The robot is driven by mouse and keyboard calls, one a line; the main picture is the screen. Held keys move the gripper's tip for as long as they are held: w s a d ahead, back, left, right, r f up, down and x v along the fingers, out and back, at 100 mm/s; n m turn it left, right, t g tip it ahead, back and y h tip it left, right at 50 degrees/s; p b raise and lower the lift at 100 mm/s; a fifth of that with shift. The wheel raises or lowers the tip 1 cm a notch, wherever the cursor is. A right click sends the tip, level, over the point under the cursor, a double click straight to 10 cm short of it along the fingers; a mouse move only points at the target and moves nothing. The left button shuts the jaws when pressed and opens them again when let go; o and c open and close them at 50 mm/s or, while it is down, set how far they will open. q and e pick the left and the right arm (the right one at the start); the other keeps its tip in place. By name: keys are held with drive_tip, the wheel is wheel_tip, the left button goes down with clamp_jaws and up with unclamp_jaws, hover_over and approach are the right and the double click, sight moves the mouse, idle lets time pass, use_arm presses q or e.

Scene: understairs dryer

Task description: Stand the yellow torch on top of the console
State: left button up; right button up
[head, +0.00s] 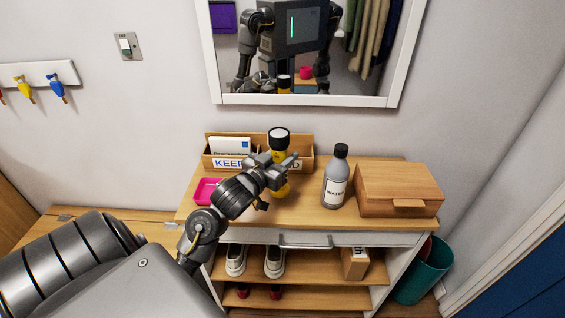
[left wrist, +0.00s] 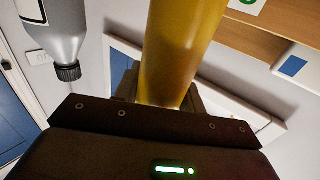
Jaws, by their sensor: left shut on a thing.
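The yellow torch (head: 279,148) is upright, its dark head with a pale lens at the top. My left gripper (head: 275,173) is shut on its yellow body, above the console (head: 303,216), in front of the letter box. I cannot tell whether the torch's lower end touches the console top. In the left wrist view the yellow body (left wrist: 178,50) rises from between the jaws. My right gripper is not in view, apart from any reflection in the mirror.
On the console are a pink tray (head: 207,191) at left, a wooden letter box (head: 303,150) behind, a grey water bottle (head: 337,178) and a wooden box (head: 398,190) at right. Shoes (head: 274,262) sit on the shelf below. A mirror (head: 391,55) hangs above.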

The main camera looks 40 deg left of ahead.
use_arm(q)
drive_tip(key=shift+f, duration=0.9)
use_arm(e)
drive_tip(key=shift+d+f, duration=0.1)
use_arm(q)
drive_tip(key=shift+f, duration=0.15)
drive_tip(key=o, duration=1.1)
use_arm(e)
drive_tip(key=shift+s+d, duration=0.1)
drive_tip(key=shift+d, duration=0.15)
use_arm(q)
drive_tip(key=shift+o, duration=0.2)
